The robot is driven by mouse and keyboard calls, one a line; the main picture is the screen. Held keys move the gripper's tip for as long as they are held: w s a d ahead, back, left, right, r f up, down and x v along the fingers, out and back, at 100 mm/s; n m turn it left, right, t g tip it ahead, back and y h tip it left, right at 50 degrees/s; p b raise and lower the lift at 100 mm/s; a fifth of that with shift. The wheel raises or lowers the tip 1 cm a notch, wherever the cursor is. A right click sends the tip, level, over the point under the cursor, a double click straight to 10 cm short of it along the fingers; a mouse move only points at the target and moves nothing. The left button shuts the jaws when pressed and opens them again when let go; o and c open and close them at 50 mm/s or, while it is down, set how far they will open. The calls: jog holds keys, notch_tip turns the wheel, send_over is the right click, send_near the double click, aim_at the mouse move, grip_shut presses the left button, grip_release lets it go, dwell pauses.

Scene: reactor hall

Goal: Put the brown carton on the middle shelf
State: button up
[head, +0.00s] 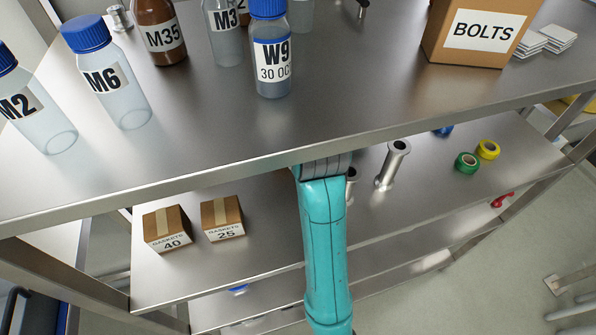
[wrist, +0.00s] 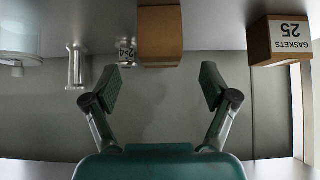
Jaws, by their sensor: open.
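A plain brown carton (wrist: 160,36) stands on the middle shelf (wrist: 215,22) in the wrist view, which is upside down, so the shelf surface is at the top. My gripper (wrist: 162,84) is open, its fingers apart on either side of the carton's width. The carton lies just beyond the fingertips, and a gap shows on both sides. In the head view my teal arm reaches under the top shelf's front edge. My gripper and this carton are hidden there. The middle shelf also shows in the head view (head: 270,255).
Two gaskets cartons, 40 (head: 168,230) and 25 (head: 222,218), stand on the middle shelf left of my arm. The top shelf (head: 190,135) is close overhead, bearing bottles and a BOLTS box (head: 475,32).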

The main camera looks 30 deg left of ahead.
jog(key=s+d, duration=0.5)
jog(key=d, duration=0.1)
jog(key=shift+s, duration=0.1)
dwell(0.5)
